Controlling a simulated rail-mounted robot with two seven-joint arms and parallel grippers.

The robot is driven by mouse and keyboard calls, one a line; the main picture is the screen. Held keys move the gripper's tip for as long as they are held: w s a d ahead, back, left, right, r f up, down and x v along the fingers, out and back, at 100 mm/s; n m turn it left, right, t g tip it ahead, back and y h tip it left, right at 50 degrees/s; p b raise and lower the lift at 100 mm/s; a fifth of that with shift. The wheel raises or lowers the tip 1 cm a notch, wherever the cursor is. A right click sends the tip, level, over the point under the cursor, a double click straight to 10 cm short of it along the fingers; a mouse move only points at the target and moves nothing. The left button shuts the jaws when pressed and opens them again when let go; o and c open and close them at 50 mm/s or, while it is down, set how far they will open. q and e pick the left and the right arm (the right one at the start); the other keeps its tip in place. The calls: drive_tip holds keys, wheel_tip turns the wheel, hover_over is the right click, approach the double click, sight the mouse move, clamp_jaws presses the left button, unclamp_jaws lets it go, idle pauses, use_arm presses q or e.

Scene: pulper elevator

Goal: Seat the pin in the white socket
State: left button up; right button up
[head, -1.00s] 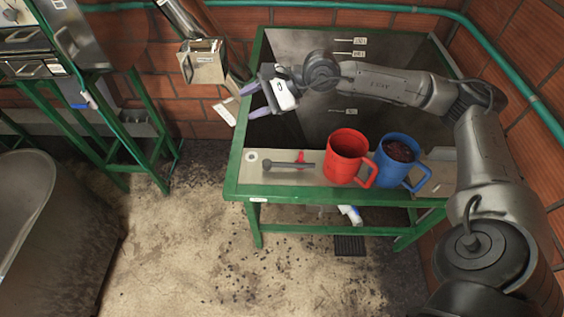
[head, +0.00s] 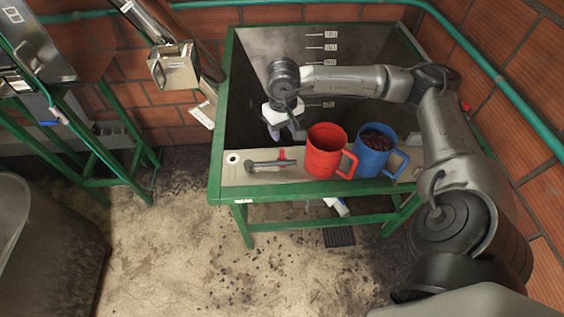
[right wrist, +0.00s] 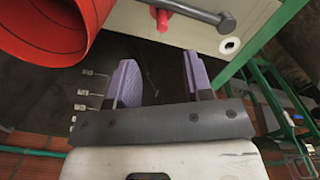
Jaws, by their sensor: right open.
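The grey pin (head: 268,164), a rod with a thicker knob at its left end, lies on the front ledge of the green-framed tank. It also shows at the top of the right wrist view (right wrist: 195,11). The white socket (head: 233,159), a white ring with a dark hole, is in the ledge just left of the pin's knob; the right wrist view shows it too (right wrist: 229,46). My right gripper (head: 287,133) is open and empty, over the tank just behind the ledge. Its purple fingers (right wrist: 158,72) are apart from the pin. My left gripper is not in view.
A red mug (head: 323,152) stands on the ledge right of the pin, close to my right gripper. A blue mug (head: 376,153) with dark red contents stands beside it. A small red piece (head: 282,154) is by the pin's right end. The tank wall (head: 275,50) rises behind.

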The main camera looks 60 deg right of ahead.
sight(282, 150)
wheel_tip(282, 150, down, 5)
drive_tip(key=shift+r+p, duration=0.1)
drive_tip(key=shift+p, duration=0.2)
wheel_tip(282, 150, down, 4)
drive_tip(key=shift+w+a+f+p, duration=0.1)
drive_tip(key=shift+w+p, duration=0.05)
drive_tip(key=shift+p, duration=0.75)
drive_tip(key=shift+f, duration=0.6)
clamp_jaws()
